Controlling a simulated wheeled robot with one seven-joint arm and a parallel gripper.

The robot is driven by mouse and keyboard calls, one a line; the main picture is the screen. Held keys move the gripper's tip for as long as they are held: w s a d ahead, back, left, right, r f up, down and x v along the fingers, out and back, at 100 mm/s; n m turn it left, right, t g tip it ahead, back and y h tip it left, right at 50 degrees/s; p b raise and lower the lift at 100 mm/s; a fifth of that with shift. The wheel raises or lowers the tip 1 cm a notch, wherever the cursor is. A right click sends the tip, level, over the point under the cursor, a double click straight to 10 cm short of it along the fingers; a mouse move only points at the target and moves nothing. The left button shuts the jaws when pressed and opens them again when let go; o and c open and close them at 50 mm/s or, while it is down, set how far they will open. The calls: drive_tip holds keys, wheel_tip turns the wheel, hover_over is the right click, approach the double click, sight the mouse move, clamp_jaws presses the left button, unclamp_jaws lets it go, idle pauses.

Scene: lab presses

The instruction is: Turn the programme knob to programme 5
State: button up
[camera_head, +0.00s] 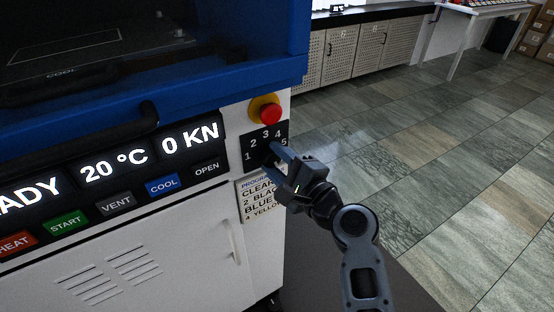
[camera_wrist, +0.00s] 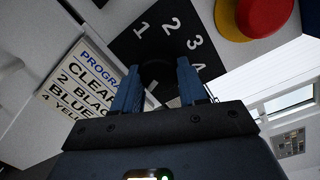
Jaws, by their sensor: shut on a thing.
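The programme knob (camera_wrist: 158,72) is a dark round knob on a black dial plate (camera_head: 252,141) with white numbers around it. In the head view the plate shows 1 to 5, and my gripper covers most of the knob. My gripper (camera_head: 271,153) reaches the plate from the lower right and is shut on the knob. In the wrist view the blue-grey fingers of my gripper (camera_wrist: 158,82) stand on either side of the knob. Numbers 1 to 4 show there. I cannot tell which number the knob points to.
A red emergency button (camera_head: 270,112) on a yellow base sits just above the dial. A programme label (camera_head: 257,196) is below it, partly hidden by my gripper. The display (camera_head: 115,165) and coloured buttons are to the left. Open tiled floor (camera_head: 420,160) lies to the right.

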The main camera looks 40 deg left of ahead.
drive_tip(key=shift+f, duration=0.2)
drive_tip(key=o, duration=1.1)
drive_tip(key=shift+r, duration=0.15)
drive_tip(key=shift+c, duration=0.2)
drive_tip(key=v, duration=0.7)
drive_tip(key=shift+d, duration=0.4)
drive_tip(key=shift+s, duration=0.1)
